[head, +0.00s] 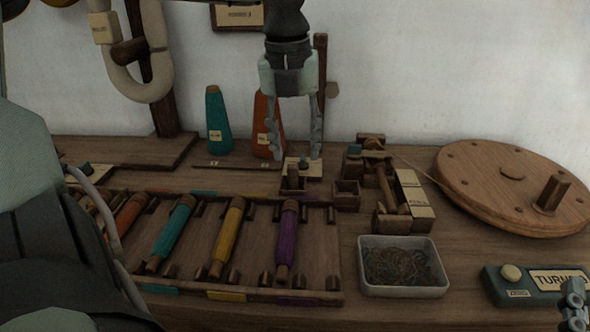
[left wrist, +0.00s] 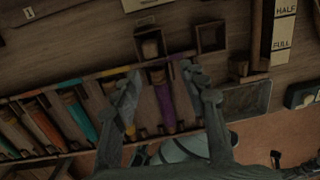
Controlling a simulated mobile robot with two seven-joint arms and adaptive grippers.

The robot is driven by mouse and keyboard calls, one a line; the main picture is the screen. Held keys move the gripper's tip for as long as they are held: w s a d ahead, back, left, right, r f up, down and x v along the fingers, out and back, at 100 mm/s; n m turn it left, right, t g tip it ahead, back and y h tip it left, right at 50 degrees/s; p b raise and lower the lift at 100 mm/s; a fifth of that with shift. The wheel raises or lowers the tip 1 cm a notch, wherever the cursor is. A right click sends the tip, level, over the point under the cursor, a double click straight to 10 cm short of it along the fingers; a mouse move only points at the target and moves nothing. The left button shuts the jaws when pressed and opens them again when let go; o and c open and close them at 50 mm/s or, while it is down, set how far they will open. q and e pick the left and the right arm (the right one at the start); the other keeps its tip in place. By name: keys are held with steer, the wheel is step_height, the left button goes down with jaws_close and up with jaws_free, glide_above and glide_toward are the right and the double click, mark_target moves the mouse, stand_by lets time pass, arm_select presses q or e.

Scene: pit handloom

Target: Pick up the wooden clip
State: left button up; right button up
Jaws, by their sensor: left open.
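My left gripper (head: 294,154) hangs fingers-down in the head view, open and empty. Its fingertips are above and behind a small open wooden box (head: 293,186). In the left wrist view, the two fingers (left wrist: 160,77) are spread wide over the rack of bobbins. That view shows the same small box (left wrist: 150,47), just beyond the fingertips, with a light brown wooden piece inside. This piece may be the wooden clip, but it is too small and dark to be sure. Part of my right gripper (head: 574,305) shows at the head view's lower right edge; its opening is unclear.
A rack (head: 322,255) holds orange, teal, yellow and purple bobbins. An empty wooden box (head: 346,197) and a wooden balance-like stand (head: 388,200) are to the right. A tray of thread scraps (head: 403,291), a round wooden disc (head: 512,185) and two thread cones (head: 216,125) surround the area.

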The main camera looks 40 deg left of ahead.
mark_target(293, 166)
arm_select(q)
steer(key=shift+y, duration=0.3)
steer(key=f, duration=0.2)
steer(key=w+a+f, duration=0.1)
steer(key=f, duration=0.1)
steer(key=a+f, duration=0.1)
steer(key=f, duration=0.2)
steer(key=shift+w+a+b, duration=0.1)
steer(key=shift+w+b, duration=0.15)
steer(key=shift+b, duration=0.15)
arm_select(e)
steer(key=r, duration=0.1)
steer(key=r+t, duration=0.1)
steer(key=r, duration=0.1)
steer(key=shift+s+a+t+y, duration=0.1)
steer(key=shift+s+t+y, duration=0.15)
steer(key=shift+t+y, duration=0.15)
arm_select(q)
steer(key=c, duration=1)
